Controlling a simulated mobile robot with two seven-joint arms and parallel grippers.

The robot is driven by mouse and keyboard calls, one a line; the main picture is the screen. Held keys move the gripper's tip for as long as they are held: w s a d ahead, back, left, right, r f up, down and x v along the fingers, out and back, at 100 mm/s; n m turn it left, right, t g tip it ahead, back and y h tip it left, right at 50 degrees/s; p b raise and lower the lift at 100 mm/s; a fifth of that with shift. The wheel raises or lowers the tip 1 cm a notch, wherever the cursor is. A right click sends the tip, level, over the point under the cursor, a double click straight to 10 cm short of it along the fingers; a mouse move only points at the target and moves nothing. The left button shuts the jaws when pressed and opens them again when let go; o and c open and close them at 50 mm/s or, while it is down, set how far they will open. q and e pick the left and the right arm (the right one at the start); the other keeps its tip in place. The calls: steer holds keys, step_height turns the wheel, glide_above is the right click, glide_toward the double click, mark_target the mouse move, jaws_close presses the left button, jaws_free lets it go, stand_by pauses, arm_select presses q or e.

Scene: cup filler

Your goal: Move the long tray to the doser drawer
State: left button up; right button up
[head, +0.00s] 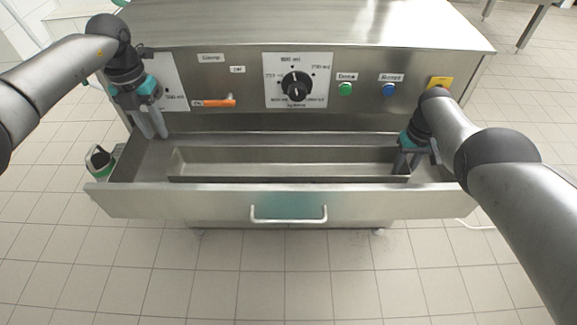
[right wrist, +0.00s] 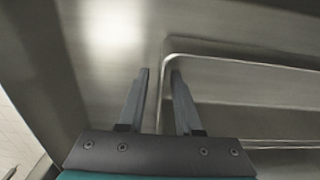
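The long metal tray (head: 290,178) lies inside the open doser drawer (head: 190,203), lengthwise along it. My left gripper (head: 156,136) is open and empty, over the drawer's left part, just left of the tray's left end and apart from it. My right gripper (head: 408,170) is at the tray's right end with its fingers pointing down. In the right wrist view its two fingers (right wrist: 160,72) are apart, with the tray's rounded end rim (right wrist: 168,44) between or just beside them. I cannot tell whether they touch it.
The drawer's front has a handle (head: 288,220). The machine's front panel above has a dial (head: 296,86), a green button (head: 345,89), a blue button (head: 389,90) and an orange lever (head: 215,102). A small green and white object (head: 101,161) is left of the drawer.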

steer(key=shift+r, duration=5.95)
